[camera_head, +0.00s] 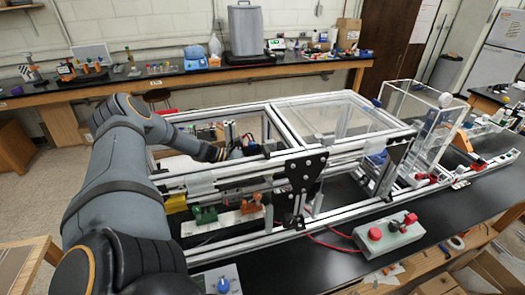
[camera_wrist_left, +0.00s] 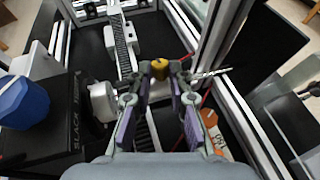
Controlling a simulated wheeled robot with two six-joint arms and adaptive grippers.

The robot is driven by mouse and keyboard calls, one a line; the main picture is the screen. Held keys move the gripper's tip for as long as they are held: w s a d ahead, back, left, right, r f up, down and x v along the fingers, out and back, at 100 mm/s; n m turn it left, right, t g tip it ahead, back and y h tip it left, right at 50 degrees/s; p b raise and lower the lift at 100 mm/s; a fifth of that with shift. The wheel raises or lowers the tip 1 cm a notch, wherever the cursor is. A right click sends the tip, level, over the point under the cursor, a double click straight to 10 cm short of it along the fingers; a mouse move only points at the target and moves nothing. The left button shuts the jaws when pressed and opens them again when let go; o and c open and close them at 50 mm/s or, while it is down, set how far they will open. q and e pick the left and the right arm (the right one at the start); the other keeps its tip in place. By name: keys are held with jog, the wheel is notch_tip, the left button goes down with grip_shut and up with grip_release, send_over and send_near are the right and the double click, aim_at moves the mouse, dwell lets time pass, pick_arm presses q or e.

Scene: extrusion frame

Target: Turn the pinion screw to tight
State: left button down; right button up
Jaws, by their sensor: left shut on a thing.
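A small brass-coloured knob, which looks like the pinion screw (camera_wrist_left: 159,66), is between the fingertips of my left gripper (camera_wrist_left: 160,78) in the left wrist view. The fingers close on it from both sides. A toothed rack (camera_wrist_left: 122,45) runs up from beside it. A dark plate (camera_wrist_left: 75,125) with the lettering "SLACK" lies to its left. In the head view my left arm reaches into the extrusion frame (camera_head: 290,108), and my left gripper (camera_head: 228,153) is small and partly hidden there. My right gripper does not show.
In the left wrist view, a white knob (camera_wrist_left: 103,101) and a blue part (camera_wrist_left: 22,103) stand left of the gripper. A metal rod (camera_wrist_left: 212,73) is close on the right. In the head view, a box with red buttons (camera_head: 390,238) sits in front of the frame.

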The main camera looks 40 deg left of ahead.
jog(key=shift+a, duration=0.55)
pick_arm(q)
jog(key=shift+s+d, duration=0.1)
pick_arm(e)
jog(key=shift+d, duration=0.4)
pick_arm(q)
jog(key=c, duration=1.5)
grip_release()
jog(key=o, duration=0.3)
jog(key=shift+d, duration=0.15)
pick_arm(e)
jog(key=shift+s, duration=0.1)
